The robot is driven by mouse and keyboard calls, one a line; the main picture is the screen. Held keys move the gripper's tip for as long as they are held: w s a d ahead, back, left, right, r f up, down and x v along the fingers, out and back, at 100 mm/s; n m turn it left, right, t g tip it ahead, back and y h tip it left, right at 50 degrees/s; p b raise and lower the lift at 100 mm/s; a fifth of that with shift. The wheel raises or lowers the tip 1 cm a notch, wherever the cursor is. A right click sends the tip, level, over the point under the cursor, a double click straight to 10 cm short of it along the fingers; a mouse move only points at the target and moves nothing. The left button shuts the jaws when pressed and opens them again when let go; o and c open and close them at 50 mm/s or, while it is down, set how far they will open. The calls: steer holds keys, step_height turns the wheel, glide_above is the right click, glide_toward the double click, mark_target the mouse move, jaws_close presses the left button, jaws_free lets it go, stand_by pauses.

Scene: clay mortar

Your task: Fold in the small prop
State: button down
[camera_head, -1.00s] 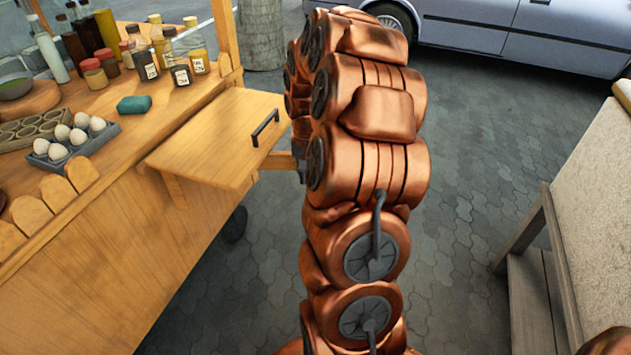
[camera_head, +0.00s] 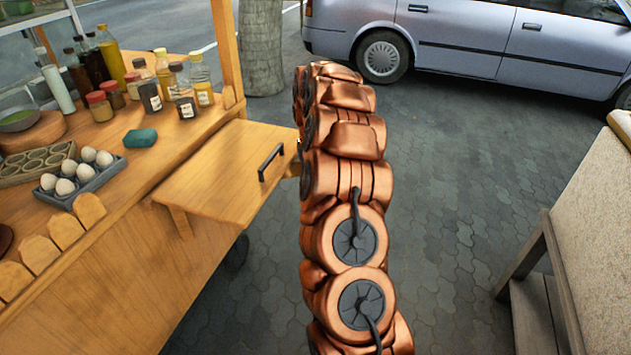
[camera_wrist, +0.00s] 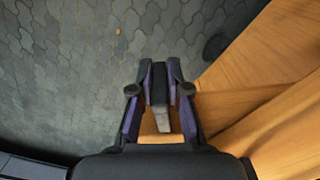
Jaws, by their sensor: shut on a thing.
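The hinged wooden leaf (camera_head: 225,165) with a black handle stands out level from the cart's right end. A wooden bracket (camera_head: 180,222) shows under its near side. A short wooden piece, seemingly the small prop (camera_head: 292,170), sticks out at the leaf's right edge and runs behind my copper arm. My gripper is hidden in the head view. In the wrist view my gripper (camera_wrist: 160,78) is closed around a narrow piece, and a strip of pale wood (camera_wrist: 160,138) shows between the fingers near the palm. How the fingers sit on the prop is partly hidden.
A car (camera_head: 460,40) stands behind. A pale board on a wooden stand (camera_head: 580,220) is at right. Paving between is clear.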

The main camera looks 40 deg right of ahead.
steer(key=shift+w+d, duration=0.3)
steer(key=shift+w, duration=0.2)
steer(key=c, duration=1.2)
jaws_free()
steer(key=shift+o, duration=0.2)
step_height(320, 180, up, 12)
